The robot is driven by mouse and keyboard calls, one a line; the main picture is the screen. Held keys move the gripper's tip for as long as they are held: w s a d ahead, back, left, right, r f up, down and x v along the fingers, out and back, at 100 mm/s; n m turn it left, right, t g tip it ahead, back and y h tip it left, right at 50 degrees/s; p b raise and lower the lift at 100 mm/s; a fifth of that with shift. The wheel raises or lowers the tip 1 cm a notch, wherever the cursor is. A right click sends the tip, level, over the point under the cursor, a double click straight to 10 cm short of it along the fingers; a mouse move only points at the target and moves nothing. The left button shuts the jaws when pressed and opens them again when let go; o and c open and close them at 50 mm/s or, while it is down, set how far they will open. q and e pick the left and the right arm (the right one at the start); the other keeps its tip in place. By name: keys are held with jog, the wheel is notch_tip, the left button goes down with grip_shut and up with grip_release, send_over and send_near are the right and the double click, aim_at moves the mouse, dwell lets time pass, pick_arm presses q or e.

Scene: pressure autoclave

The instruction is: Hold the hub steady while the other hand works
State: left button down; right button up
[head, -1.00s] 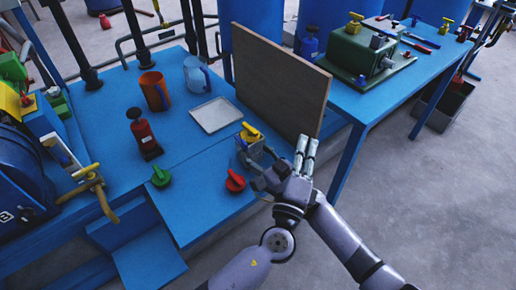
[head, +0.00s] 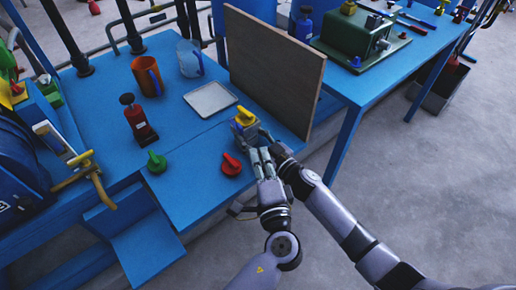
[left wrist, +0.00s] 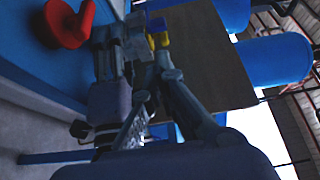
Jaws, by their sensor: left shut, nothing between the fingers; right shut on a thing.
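The grey block with a yellow knob on top, which looks like the hub (head: 245,118), stands near the right end of the blue bench. It also shows in the left wrist view (left wrist: 158,38), partly hidden behind fingers. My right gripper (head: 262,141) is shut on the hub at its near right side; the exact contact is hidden. My left gripper (head: 261,163) is just in front of the hub, close beside the right one. It is shut with nothing between its fingers. The two hands overlap in the head view.
A red knob (head: 231,164) and a green knob (head: 157,162) lie left of the hands. A brown board (head: 275,65) stands upright behind the hub.

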pick_arm(q)
jog(key=w, duration=0.5)
jog(key=w+a, duration=0.1)
jog(key=w, duration=0.2)
jog(key=shift+w+a, duration=0.1)
jog(key=shift+w, duration=0.1)
jog(key=shift+a+f, duration=0.1)
